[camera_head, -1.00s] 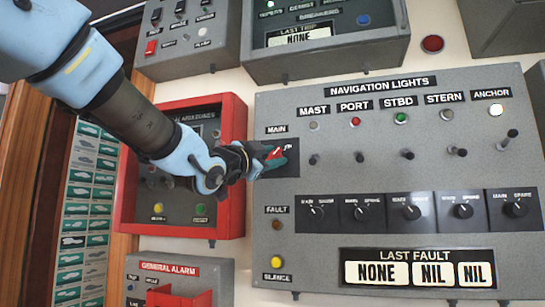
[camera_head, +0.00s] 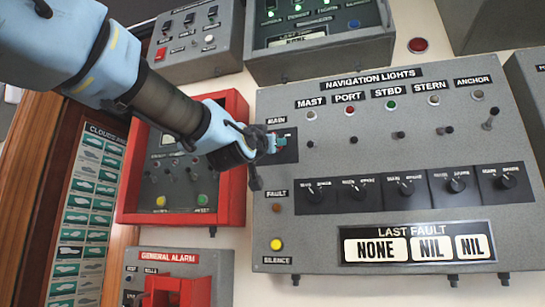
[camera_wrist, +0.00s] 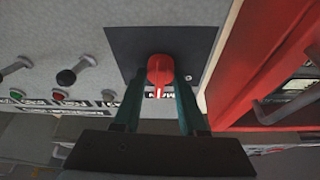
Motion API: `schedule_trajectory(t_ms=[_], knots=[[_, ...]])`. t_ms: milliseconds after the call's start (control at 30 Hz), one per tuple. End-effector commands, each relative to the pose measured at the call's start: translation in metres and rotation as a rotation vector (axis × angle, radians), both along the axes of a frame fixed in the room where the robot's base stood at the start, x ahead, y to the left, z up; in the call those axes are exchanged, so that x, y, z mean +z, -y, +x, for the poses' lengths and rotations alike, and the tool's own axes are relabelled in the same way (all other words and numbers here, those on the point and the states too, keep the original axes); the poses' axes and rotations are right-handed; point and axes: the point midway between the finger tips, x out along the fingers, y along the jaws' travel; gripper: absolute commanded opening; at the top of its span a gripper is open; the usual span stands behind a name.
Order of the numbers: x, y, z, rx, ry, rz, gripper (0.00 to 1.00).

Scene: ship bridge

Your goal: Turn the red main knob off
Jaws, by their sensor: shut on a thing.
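The red main knob (camera_wrist: 160,68) sits on a dark square plate (camera_wrist: 122,48) in the wrist view. Its white mark points down the picture, toward the partly hidden MAIN label. My gripper (camera_wrist: 159,78) has one teal finger on each side of the knob and is shut on it. In the head view my gripper (camera_head: 271,143) is at the main plate (camera_head: 288,153) on the left of the grey navigation lights panel (camera_head: 405,222). The knob is mostly hidden there by the gripper.
A red-framed box (camera_head: 238,165) stands close to the left of the panel, near my wrist. Toggle switches (camera_head: 398,135) and a row of black selector knobs (camera_head: 406,187) lie to the right. A red general alarm cover (camera_head: 178,290) juts out below.

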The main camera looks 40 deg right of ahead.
Motion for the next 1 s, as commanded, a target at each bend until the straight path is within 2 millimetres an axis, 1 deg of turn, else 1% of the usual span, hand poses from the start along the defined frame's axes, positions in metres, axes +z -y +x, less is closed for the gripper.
schedule_trajectory(t_ms=[33, 600, 800, 1000], knots=[[-0.0029, 0.0005, 0.0004, 0.001, -0.038, -0.021, 0.00], [0.0024, 0.0013, -0.0003, 0.000, -0.487, -0.306, 0.00], [0.0020, 0.0013, -0.0005, -0.001, -0.614, -0.389, 0.00], [0.0011, 0.0013, -0.0003, 0.000, -0.703, -0.446, 0.00]])
